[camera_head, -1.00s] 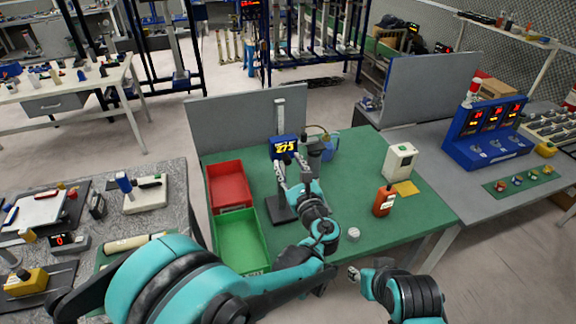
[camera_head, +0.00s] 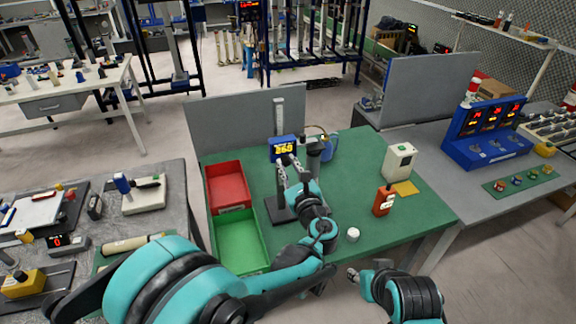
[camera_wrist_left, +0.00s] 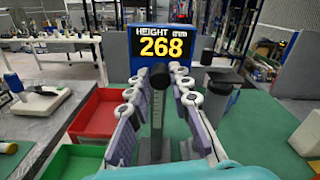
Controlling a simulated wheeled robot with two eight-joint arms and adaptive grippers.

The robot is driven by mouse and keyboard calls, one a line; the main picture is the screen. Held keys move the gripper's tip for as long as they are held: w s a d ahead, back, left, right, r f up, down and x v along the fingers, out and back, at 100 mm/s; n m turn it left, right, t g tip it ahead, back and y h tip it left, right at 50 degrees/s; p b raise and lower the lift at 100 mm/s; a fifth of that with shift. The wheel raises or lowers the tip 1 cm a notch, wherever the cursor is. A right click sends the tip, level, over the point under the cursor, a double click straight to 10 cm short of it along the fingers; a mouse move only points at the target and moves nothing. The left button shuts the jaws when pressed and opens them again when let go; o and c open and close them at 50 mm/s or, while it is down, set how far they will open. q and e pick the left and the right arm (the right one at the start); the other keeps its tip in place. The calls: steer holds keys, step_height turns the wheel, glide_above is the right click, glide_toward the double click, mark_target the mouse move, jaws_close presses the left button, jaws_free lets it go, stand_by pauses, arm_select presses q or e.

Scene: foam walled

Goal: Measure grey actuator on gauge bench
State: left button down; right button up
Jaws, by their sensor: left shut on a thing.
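The blue gauge head (camera_head: 284,148) stands over the green bench with a lit yellow display; it also shows in the left wrist view (camera_wrist_left: 160,47), where it reads height 268 mm. A grey post with a scale runs below it. My left gripper (camera_head: 288,163) is in front of this gauge. In the left wrist view its fingers (camera_wrist_left: 160,78) lie on both sides of a dark round knob in front of the display. A grey cylinder with a dark top (camera_head: 313,160), possibly the actuator, stands just right of the gauge. My right gripper (camera_head: 353,273) is low, off the bench's front edge.
A red bin (camera_head: 246,192) and a green bin (camera_head: 262,232) sit on the bench's left. A white cap-like piece (camera_head: 353,235), an orange bottle (camera_head: 384,200) and a white box (camera_head: 400,161) stand on the right. A grey panel (camera_head: 232,125) closes the back.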

arm_select(q)
steer(key=c, duration=1.4)
jaws_free()
steer(key=shift+o, duration=0.2)
steer(key=v, duration=0.7)
steer(key=shift+s, duration=0.2)
steer(key=shift+r, duration=0.1)
